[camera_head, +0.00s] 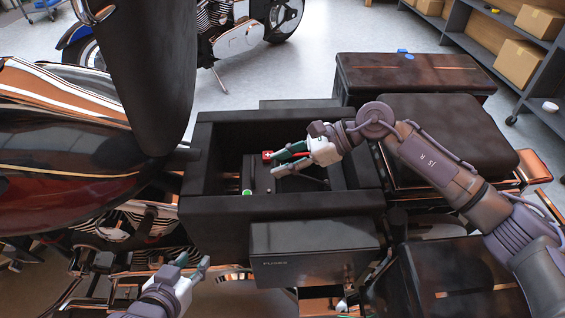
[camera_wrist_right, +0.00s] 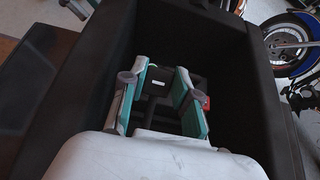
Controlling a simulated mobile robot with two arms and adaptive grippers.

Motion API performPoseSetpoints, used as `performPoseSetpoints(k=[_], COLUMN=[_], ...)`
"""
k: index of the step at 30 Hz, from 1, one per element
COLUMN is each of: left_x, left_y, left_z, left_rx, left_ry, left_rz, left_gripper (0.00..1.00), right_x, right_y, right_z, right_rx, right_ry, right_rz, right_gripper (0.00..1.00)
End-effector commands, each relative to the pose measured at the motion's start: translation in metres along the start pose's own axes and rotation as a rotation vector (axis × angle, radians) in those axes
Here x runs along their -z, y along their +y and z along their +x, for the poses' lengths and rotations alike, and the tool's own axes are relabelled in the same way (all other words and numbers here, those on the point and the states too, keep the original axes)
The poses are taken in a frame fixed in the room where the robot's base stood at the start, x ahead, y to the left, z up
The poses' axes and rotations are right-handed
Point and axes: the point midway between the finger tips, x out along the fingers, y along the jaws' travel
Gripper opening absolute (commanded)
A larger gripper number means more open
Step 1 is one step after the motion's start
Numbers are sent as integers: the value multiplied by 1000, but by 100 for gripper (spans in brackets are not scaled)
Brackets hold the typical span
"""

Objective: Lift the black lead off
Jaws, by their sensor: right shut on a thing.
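The black lead (camera_wrist_right: 157,88) is the dark piece between my right fingers in the right wrist view; its full outline is hard to make out. My right gripper (camera_head: 277,165) reaches down into the black open compartment (camera_head: 222,195) and is shut on the lead, its teal-padded fingers standing apart around it. A red terminal cover with a white plus (camera_head: 267,155) sits beside the upper finger; its red also shows in the right wrist view (camera_wrist_right: 202,99). A small green round part (camera_head: 247,192) lies to the left. My left gripper (camera_head: 192,263) is open and empty, outside the compartment.
A box lettered FUSES (camera_head: 315,253) is fixed on the compartment's near side. The raised seat (camera_head: 155,75) and dark red tank (camera_head: 65,165) stand to the left. A black case (camera_head: 415,78) is behind right, and shelves with cartons (camera_head: 520,65) stand further back.

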Motion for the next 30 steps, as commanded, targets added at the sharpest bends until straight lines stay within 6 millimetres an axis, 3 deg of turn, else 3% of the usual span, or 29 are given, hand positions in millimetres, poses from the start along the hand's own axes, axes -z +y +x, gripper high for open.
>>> performPoseSetpoints(k=[5,6,11,22,30], left_x=[0,0,0,0,0], left_y=[0,0,0,0,0], left_z=[0,0,0,0,0], left_rx=[0,0,0,0,0], left_ry=[-1,-1,-1,-3,-3], left_rz=[0,0,0,0,0], left_gripper=[37,37,37,37,37], right_x=[0,0,0,0,1], right_y=[0,0,0,0,-1], right_z=[0,0,0,-5,-54], right_rx=[2,1,1,2,5], right_ry=[1,1,1,2,4], right_rz=[1,1,0,0,0], right_gripper=[0,32,56,56,56])
